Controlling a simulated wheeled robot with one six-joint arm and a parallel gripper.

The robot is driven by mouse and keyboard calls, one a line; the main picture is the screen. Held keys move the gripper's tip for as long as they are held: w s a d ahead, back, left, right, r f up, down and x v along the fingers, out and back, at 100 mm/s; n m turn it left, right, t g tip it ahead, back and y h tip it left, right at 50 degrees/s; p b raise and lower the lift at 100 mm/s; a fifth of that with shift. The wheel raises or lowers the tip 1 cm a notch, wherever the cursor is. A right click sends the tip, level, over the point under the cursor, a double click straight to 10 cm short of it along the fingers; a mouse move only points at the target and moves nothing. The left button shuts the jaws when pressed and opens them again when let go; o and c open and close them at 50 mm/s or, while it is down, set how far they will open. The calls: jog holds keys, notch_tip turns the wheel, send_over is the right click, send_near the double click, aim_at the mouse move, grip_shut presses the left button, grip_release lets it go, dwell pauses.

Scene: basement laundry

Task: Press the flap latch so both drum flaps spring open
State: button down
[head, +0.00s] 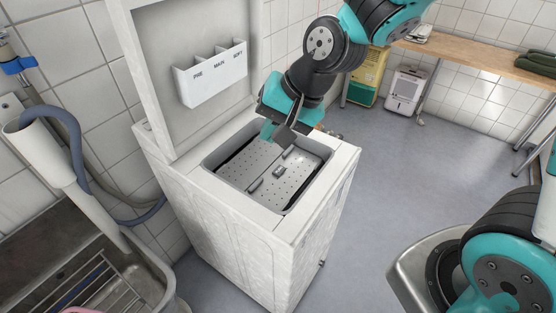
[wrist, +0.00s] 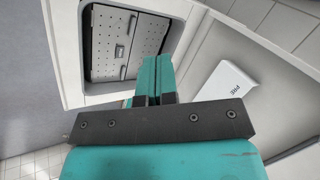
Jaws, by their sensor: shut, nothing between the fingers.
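The top-loading washer (head: 225,215) stands with its lid up. In its opening lie two perforated grey drum flaps (head: 240,171), which look closed and flush; they also show in the wrist view (wrist: 148,37). Small raised grey pieces sit along their seam; the middle one looks like the flap latch (head: 278,171), and a raised piece is plain in the wrist view (wrist: 120,52). My gripper (head: 267,134) is shut and empty, above the far edge of the opening and apart from the flaps. Its teal fingers (wrist: 150,65) are together in the wrist view. My gripper hides part of the opening's far rim.
The raised lid (head: 190,45) carries a white detergent tray (head: 212,75) at the left of my gripper. A wooden bench (head: 480,62) and white dehumidifier (head: 405,90) are at back right. The floor between is clear.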

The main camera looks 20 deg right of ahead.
jog(key=w+d+f+m+t+p, duration=0.25)
jog(key=w+f+m+p, duration=0.35)
jog(key=w+m, duration=0.5)
jog(key=m+t+h+p, duration=0.2)
jog(key=m+t+p, duration=0.15)
jog(key=m, duration=0.45)
send_over(278, 171)
notch_tip(278, 171, down, 10)
jog(key=shift+s+d, duration=0.15)
jog(key=shift+s, duration=0.05)
jog(key=shift+f+b, duration=0.1)
jog(key=shift+b, duration=0.3)
notch_tip(278, 171, down, 8)
jog(key=b, duration=0.6)
jog(key=shift+w+f, duration=0.1)
jog(key=shift+f, duration=0.15)
jog(key=shift+w+f+b, duration=0.1)
jog(key=shift+f+b, duration=0.3)
jog(key=shift+b, duration=0.15)
